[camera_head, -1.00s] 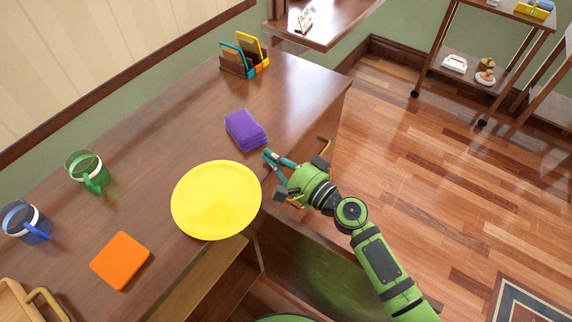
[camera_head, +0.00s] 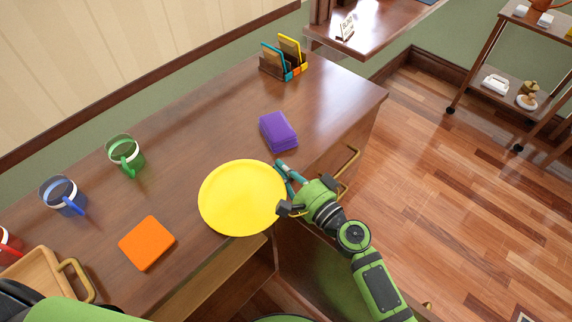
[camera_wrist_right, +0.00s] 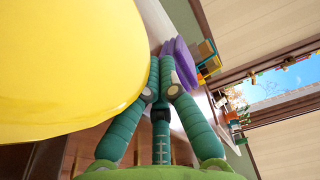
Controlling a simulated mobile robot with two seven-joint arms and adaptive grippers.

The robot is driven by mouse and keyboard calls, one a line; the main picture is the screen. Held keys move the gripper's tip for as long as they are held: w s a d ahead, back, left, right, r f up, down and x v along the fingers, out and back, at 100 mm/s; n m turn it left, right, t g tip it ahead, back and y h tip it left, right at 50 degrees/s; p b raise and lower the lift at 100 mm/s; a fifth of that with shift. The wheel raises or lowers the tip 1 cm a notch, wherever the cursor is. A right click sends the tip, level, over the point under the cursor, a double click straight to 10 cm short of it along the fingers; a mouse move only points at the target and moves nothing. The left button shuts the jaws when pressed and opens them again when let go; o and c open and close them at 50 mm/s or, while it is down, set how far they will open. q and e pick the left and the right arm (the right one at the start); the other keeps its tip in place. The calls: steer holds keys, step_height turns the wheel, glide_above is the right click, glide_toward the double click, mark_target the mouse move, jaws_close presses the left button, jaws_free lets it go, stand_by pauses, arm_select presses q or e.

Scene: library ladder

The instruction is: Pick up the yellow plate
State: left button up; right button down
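The yellow plate (camera_head: 243,198) lies on the wooden desk (camera_head: 190,130) near its front edge, its rim reaching to about that edge. My right gripper (camera_head: 279,164) is beside the plate's right rim, its teal fingers pointing back toward the purple stack. In the right wrist view the plate (camera_wrist_right: 65,65) fills the left side. There the fingers (camera_wrist_right: 161,62) meet at their tips, with nothing seen between them. The plate's rim is right beside the left finger; I cannot tell whether they touch. A green and black part of my left arm shows at the bottom left, without its gripper.
A purple stack (camera_head: 278,132) lies behind the gripper, and an orange square (camera_head: 147,243) lies left of the plate. A green mug (camera_head: 124,155), a blue mug (camera_head: 62,194) and a wooden tray (camera_head: 38,278) stand further left. An organizer (camera_head: 284,62) stands at the back.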

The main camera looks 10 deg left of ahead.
steer(key=shift+s+a+r, duration=0.1)
steer(key=shift+s+a, duration=0.15)
steer(key=shift+s, duration=0.25)
steer(key=shift+s+a, duration=0.2)
steer(key=shift+s, duration=0.3)
steer(key=shift+d, duration=0.15)
